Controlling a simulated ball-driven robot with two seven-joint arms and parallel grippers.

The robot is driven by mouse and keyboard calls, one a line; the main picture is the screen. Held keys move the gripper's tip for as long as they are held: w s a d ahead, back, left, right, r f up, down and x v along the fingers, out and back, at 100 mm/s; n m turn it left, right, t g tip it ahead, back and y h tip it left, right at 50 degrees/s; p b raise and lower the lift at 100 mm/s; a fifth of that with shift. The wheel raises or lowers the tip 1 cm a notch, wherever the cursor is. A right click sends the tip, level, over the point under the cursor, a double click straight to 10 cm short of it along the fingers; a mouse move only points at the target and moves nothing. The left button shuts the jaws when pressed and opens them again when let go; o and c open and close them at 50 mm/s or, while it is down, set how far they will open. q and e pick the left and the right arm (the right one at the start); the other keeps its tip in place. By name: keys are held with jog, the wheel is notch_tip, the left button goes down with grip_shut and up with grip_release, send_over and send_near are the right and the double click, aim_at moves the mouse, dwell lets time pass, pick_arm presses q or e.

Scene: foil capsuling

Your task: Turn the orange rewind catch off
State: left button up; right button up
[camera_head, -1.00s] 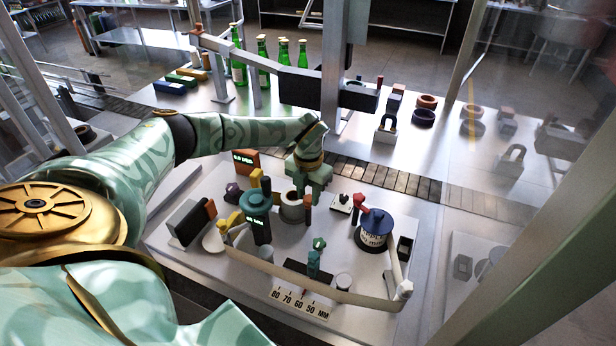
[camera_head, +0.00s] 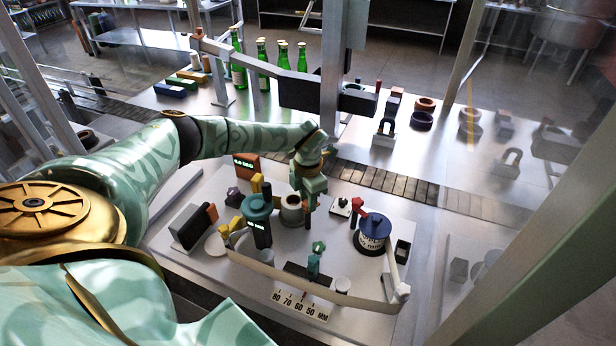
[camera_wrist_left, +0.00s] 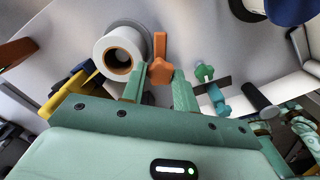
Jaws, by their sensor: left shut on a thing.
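The orange rewind catch (camera_wrist_left: 158,66) sits between the fingertips of my left gripper (camera_wrist_left: 162,78) in the left wrist view, and the gripper is shut on it. The catch's upper arm rises beside the white roll (camera_wrist_left: 118,52). In the head view my left gripper (camera_head: 310,196) reaches down just right of the same roll (camera_head: 291,207). The catch shows there only as a small dark orange-brown piece (camera_head: 307,216) below the fingers, partly hidden.
A teal-topped post with a display (camera_head: 258,222) stands left of the roll. A blue-topped drum (camera_head: 373,228) and a red lever (camera_head: 358,206) stand to the right. A pale strip (camera_head: 300,287) crosses the front of the board. Green bottles (camera_head: 262,60) stand behind.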

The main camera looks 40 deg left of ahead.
pick_arm(q)
jog(key=shift+w+r, duration=0.1)
jog(key=o, duration=1)
jog(key=shift+c, duration=0.2)
notch_tip(320, 180, up, 16)
